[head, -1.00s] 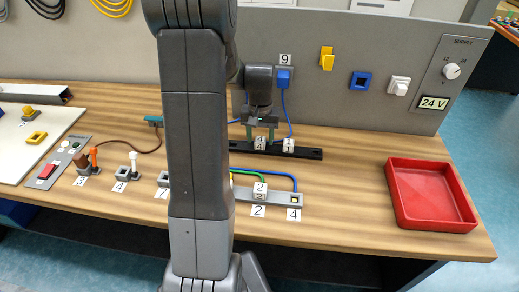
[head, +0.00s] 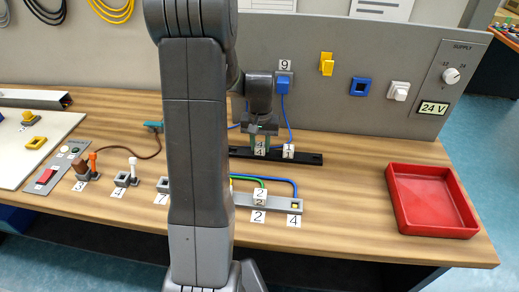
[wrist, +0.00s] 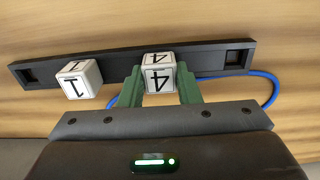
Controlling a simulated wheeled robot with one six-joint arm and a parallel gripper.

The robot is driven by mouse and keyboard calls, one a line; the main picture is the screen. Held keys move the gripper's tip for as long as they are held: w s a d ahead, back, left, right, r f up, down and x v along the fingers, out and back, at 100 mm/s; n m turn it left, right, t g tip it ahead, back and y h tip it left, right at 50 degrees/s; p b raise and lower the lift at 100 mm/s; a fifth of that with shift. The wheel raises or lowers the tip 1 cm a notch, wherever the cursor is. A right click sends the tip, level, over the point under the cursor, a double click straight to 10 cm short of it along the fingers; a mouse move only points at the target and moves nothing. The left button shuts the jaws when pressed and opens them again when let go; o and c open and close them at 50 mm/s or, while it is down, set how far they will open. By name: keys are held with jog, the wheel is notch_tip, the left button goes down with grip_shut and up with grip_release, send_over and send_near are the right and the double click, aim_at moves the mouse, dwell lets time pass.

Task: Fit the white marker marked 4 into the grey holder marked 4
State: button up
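The white marker marked 4 (wrist: 158,72) is a small cube on the black rail (wrist: 110,64) at the back of the bench. It also shows in the head view (head: 260,148). My gripper (wrist: 160,88) has its green fingers against both sides of this cube, shut on it. In the head view my gripper (head: 260,141) reaches down from behind my arm. The grey holder marked 4 (head: 295,205) is the right end of a grey strip, with a yellowish open seat and a 4 label in front. My arm hides the strip's left part.
A white cube marked 1 (wrist: 79,78) sits left of the marker on the rail. A cube marked 2 (head: 260,194) stands in the strip. Cables run behind the strip and rail. Another 4 label (head: 119,191) lies by a white lever. A red tray (head: 432,198) is at right.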

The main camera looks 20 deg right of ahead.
aim_at(260, 145)
jog(key=shift+r+p, duration=0.35)
jog(key=shift+r, duration=0.1)
dwell(0.4)
jog(key=shift+r+p, duration=1.75)
jog(key=shift+r, duration=0.7)
